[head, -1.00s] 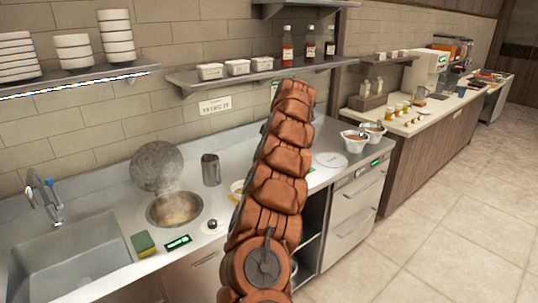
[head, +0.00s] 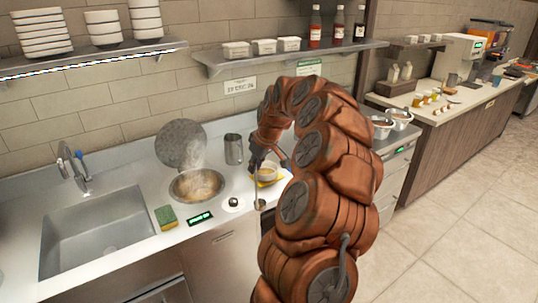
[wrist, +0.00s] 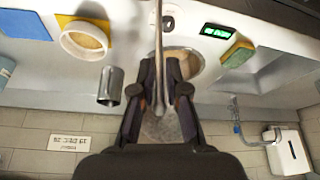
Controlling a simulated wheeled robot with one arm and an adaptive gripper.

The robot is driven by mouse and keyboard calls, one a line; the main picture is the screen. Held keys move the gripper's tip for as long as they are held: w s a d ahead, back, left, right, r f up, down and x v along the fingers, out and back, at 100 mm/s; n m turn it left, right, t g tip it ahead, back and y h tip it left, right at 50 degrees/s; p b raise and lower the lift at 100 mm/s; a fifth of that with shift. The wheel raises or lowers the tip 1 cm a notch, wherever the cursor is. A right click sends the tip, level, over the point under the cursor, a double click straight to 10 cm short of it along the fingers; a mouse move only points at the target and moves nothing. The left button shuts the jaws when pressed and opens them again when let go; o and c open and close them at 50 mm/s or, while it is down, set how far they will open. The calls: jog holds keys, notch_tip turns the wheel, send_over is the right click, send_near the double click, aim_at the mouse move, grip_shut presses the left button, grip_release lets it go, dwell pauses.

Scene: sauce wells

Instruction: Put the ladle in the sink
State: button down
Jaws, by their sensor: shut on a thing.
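My gripper (head: 258,156) is shut on the metal ladle (head: 259,204). The ladle hangs roughly upright, bowl down, near the counter's front edge, right of the round well. In the wrist view, its thin handle (wrist: 158,30) runs between the two dark fingers (wrist: 160,72); its bowl is outside that view. The steel sink (head: 95,236) is at the left of the head view, well apart from the ladle. It shows partly at the right of the wrist view (wrist: 272,78). Its basin looks empty. A faucet (head: 73,165) stands behind it.
Between ladle and sink are a steaming well (head: 197,187) with a raised lid (head: 181,143), a green-yellow sponge (head: 165,217) and a small display (head: 200,219). A bowl (head: 266,173) on a yellow cloth and a metal cup (head: 233,149) stand nearby. Shelves hang above.

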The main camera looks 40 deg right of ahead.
jog(key=a+f, duration=0.3)
jog(key=a, duration=0.8)
jog(key=w+a+f, duration=0.1)
jog(key=a+f, duration=0.3)
jog(key=a, duration=0.8)
jog(key=w+a+f, duration=0.1)
jog(key=a+f, duration=0.2)
jog(key=a, duration=0.8)
jog(key=shift+a+f+m, duration=0.2)
jog(key=shift+f+m, duration=0.1)
jog(key=shift+m, duration=0.1)
